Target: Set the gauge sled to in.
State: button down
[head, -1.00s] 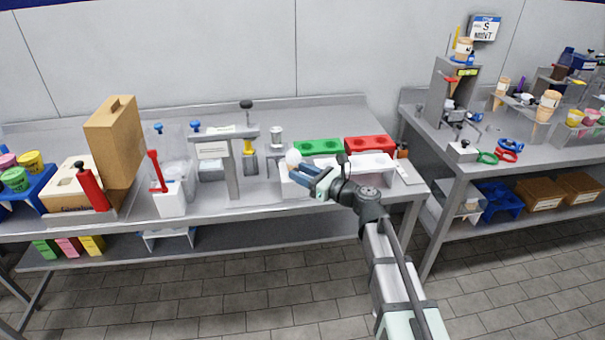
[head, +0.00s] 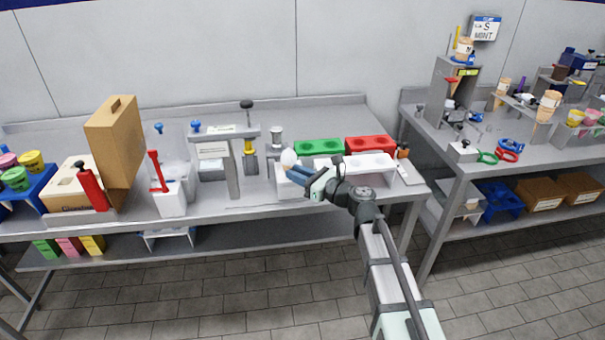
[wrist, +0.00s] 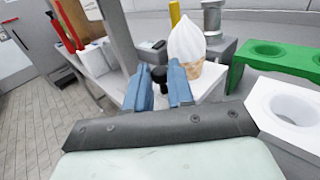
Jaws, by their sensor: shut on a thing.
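My gripper (head: 303,179) reaches over the front of the left bench. In the wrist view its two blue fingers (wrist: 160,90) are closed about a small black knob (wrist: 159,75), mostly hidden between them. A cone with a white swirl (wrist: 188,45) stands upright just beyond and right of the fingers, over a white surface (wrist: 211,86). In the head view the white swirl (head: 289,159) shows just past the fingertips, above a white block (head: 290,188). I take the knob to be the gauge sled's handle; the sled's body and any in mark cannot be made out.
A green holder (head: 318,147) and a red holder (head: 370,144) stand behind my arm. A white holder with round holes (wrist: 290,108) is close on the right. A grey stand (head: 232,170) rises to the left. The bench front has bare patches.

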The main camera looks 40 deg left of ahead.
jog(key=s+a, duration=0.7)
jog(key=a, duration=0.1)
jog(key=shift+s, duration=0.4)
jog(key=c, duration=1.2)
grip_release()
jog(key=shift+s, duration=0.1)
jog(key=shift+o, duration=1)
jog(key=shift+d, duration=0.1)
jog(key=shift+d, duration=0.1)
jog(key=d, duration=1.3)
jog(key=shift+d, duration=0.25)
